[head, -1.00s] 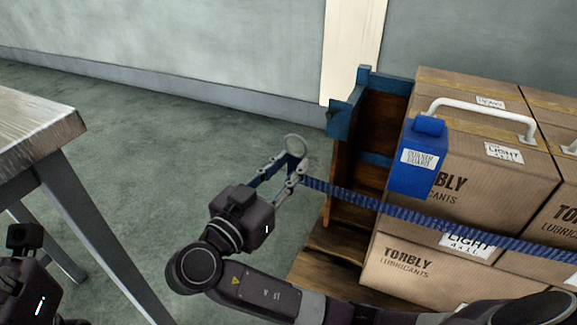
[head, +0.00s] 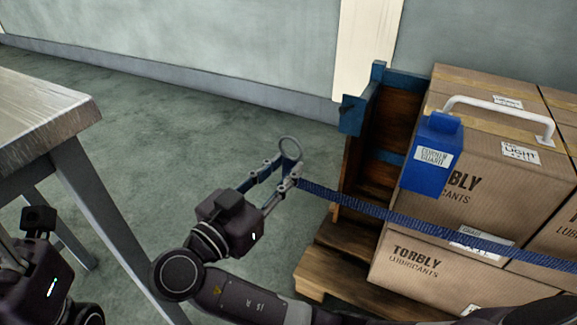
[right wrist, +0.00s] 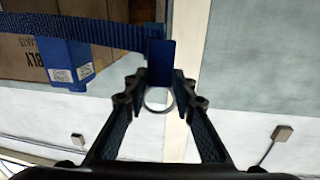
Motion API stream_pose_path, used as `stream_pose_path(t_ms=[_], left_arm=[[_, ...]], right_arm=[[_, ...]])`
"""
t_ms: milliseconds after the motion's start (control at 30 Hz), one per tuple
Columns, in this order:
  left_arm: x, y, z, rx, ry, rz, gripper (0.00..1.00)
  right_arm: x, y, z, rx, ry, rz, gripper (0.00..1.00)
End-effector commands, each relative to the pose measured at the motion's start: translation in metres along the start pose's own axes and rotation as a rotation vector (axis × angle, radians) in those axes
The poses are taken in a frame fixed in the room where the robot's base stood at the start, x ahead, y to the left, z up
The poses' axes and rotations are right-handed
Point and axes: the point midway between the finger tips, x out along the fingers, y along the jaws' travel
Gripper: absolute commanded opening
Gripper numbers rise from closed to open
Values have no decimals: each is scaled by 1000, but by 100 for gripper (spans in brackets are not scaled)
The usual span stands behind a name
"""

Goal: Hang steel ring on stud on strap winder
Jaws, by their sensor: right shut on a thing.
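The steel ring (head: 290,148) is a thin grey loop at the end of a blue strap (head: 400,217). My right gripper (head: 287,172) is shut on the strap's blue end, with the ring standing above the fingertips. In the right wrist view, the blue end piece (right wrist: 160,62) sits between the fingertips and the ring (right wrist: 159,101) hangs between the fingers. The strap runs right, across the front of the boxes. I cannot make out the strap winder or its stud for certain. My left gripper (head: 40,265) is partly in view at the lower left; its fingers are not clear.
Cartons (head: 480,145) stand on a wooden pallet (head: 330,270) at the right. A blue corner guard (head: 432,160) and a white handle (head: 500,102) are at their top edge. A table (head: 45,115) stands left; floor between is clear.

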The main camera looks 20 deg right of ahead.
Motion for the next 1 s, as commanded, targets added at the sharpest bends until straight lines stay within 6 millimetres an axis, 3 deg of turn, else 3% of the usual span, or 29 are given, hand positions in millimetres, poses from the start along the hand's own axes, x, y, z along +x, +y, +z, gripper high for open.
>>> stream_pose_path(t_ms=[500, 1000], left_arm=[[3, 0, -2, 2, 16, 2, 40], [2, 0, -1, 2, 12, 3, 40]], right_arm=[[-24, -8, 0, 0, 0, -1, 0], [-26, -8, 0, 0, 1, -1, 0]])
